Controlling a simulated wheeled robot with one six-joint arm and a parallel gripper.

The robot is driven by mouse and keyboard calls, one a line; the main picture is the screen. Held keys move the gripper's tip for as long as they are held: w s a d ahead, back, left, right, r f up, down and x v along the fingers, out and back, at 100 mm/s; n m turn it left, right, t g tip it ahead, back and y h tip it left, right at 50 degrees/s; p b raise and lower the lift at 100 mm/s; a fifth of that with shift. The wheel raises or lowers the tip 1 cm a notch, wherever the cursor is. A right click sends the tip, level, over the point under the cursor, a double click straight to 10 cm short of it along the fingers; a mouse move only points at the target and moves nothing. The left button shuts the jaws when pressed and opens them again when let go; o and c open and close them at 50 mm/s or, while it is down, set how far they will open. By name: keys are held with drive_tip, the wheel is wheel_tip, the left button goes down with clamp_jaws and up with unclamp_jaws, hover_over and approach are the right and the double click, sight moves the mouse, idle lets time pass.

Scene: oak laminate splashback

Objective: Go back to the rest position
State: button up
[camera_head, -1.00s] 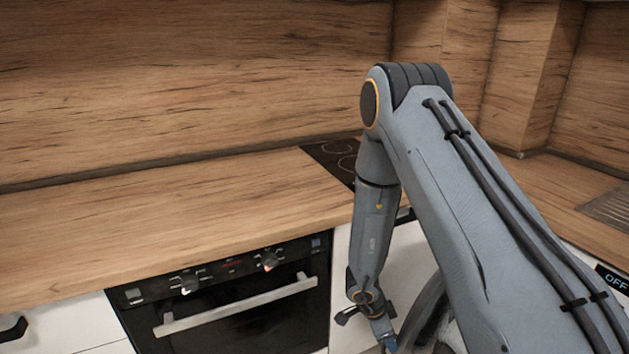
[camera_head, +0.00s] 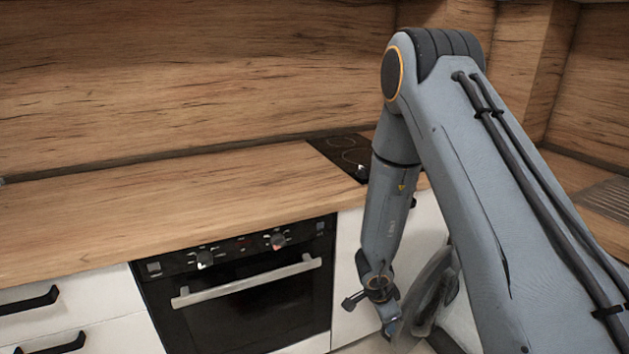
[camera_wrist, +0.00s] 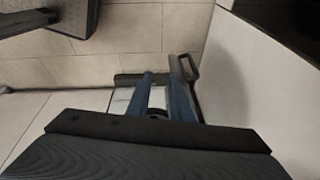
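My arm folds down in front of the kitchen units in the head view. My gripper (camera_head: 390,326) hangs low at its end, in front of the white cabinet front to the right of the oven. In the wrist view, my gripper (camera_wrist: 162,80) points at the tiled floor. Its two bluish fingers stand apart with a gap between them, and I see no object held there. The head view shows the fingertips too small to judge.
The oven (camera_head: 250,300) with its bar handle is left of my gripper. Drawers with black handles (camera_head: 30,300) are far left. The wooden counter (camera_head: 200,195) is bare up to the black hob (camera_head: 345,154). Tiled floor (camera_wrist: 130,45) and a pale cabinet front (camera_wrist: 255,85) show at the wrist.

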drive_tip(key=s+a+r+n+t+y+b, duration=0.1)
drive_tip(key=a+r+n+y, duration=0.2)
drive_tip(key=r, duration=0.4)
drive_tip(key=a+r+n+y+b, duration=0.1)
drive_tip(key=a+r+n, duration=0.2)
drive_tip(key=r+n, duration=0.3)
drive_tip(key=s+d+r+n+g, duration=0.1)
drive_tip(key=s+d+r+n, duration=0.1)
drive_tip(key=s, duration=0.3)
drive_tip(key=s+d+r+n+g+b, duration=0.1)
drive_tip(key=s+r+n, duration=0.1)
drive_tip(key=s+r, duration=0.2)
drive_tip(key=s+d+r+n+h+b, duration=0.1)
drive_tip(key=s+d+r+n, duration=0.1)
drive_tip(key=s, duration=0.5)
drive_tip(key=shift+s+d+r+g, duration=0.3)
drive_tip(key=shift+s+r+g, duration=0.05)
drive_tip(key=shift+r+g, duration=0.05)
drive_tip(key=shift+d, duration=0.1)
